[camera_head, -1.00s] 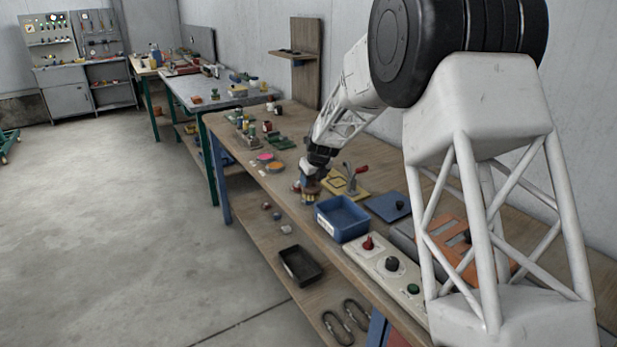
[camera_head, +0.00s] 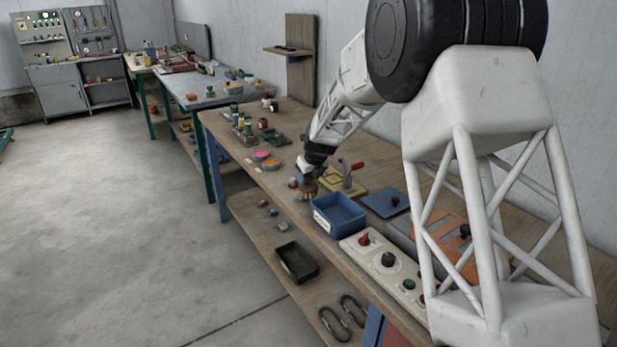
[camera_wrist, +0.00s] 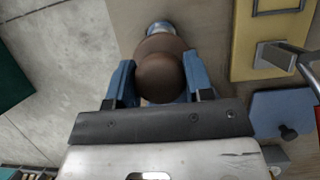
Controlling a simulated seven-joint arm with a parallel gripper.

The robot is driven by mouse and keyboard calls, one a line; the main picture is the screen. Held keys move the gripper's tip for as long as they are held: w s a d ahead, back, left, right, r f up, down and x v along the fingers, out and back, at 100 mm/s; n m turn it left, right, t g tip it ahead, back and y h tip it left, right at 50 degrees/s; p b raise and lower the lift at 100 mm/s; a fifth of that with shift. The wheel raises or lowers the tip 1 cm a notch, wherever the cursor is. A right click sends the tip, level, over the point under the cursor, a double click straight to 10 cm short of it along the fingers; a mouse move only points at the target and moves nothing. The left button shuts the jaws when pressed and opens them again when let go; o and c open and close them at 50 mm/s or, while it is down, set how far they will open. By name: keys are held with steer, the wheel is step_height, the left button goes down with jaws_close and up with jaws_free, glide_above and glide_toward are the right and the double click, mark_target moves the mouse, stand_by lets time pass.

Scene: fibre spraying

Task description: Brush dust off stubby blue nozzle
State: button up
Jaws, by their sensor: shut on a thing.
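My gripper (camera_wrist: 160,85) is shut on a brush with a rounded brown handle (camera_wrist: 160,78), held between its blue fingers. In the head view my gripper (camera_head: 305,178) is low over the workbench, left of the blue bin, with the brush's brownish-yellow lower end (camera_head: 309,192) below the fingers. In the wrist view a small round blue-grey piece (camera_wrist: 160,27), which looks like the stubby blue nozzle, shows just beyond the brush and is partly covered by it. I cannot tell whether the bristles touch it.
A yellow plate with a red-handled clamp (camera_head: 344,181) is close on the right. The blue bin (camera_head: 338,228) and a control panel (camera_head: 402,270) stand nearer. Pink and orange discs (camera_head: 266,159) and small parts lie farther along. The bench's front edge is close on the left.

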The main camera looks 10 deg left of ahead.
steer(key=shift+w+a, duration=1.7)
steer(key=shift+a, duration=0.05)
steer(key=shift+r, duration=0.1)
steer(key=shift+r, duration=2.95)
steer(key=shift+r, duration=0.1)
steer(key=shift+r, duration=1.4)
steer(key=shift+f, duration=0.2)
step_height(320, 180, down, 7)
steer(key=shift+r, duration=0.15)
steer(key=shift+f, duration=1)
